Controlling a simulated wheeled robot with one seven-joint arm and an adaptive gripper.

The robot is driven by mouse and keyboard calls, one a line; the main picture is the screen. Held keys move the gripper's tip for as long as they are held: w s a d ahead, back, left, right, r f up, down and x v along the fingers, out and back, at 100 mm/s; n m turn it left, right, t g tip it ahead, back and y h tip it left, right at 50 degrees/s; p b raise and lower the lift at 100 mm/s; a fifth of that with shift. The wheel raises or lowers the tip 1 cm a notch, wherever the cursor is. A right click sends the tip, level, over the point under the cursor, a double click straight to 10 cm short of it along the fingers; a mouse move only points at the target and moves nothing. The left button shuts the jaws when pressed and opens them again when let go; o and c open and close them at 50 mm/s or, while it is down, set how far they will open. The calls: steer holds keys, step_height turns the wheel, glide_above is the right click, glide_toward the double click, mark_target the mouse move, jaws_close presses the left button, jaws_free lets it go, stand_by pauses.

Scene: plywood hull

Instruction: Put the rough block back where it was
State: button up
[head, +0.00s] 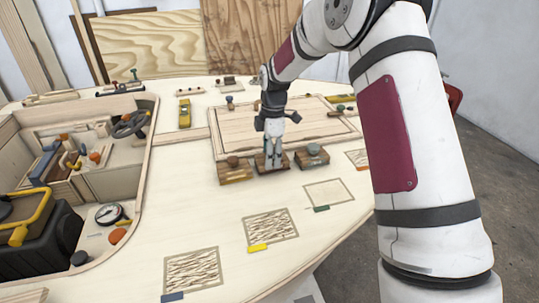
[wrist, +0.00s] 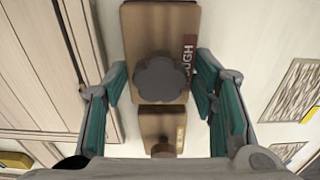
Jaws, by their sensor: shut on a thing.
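The rough block (wrist: 160,30), brown with a dark grey lobed knob (wrist: 160,78) and a tag reading "ROUGH", sits between my fingers in the wrist view. In the head view my gripper (head: 272,158) points down at the middle block (head: 262,161) in a row of three and hides much of it. My gripper (wrist: 160,105) is shut on the rough block; the exact contact is unclear. Whether the block is lifted cannot be told. Outlined patches lie on the deck: hatched with a blue tag (head: 192,268), hatched with a yellow tag (head: 270,226), plain with a green tag (head: 329,193).
A block with a brown knob (head: 236,173) stands left of my gripper, one with a grey knob (head: 313,155) right. Behind is a raised wooden panel (head: 280,125). An open cockpit well (head: 152,130) lies left. The deck between well and patches is clear.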

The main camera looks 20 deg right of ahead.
steer(key=shift+f, duration=0.2)
steer(key=o, duration=1.6)
steer(key=shift+f, duration=0.1)
steer(key=shift+c, duration=0.2)
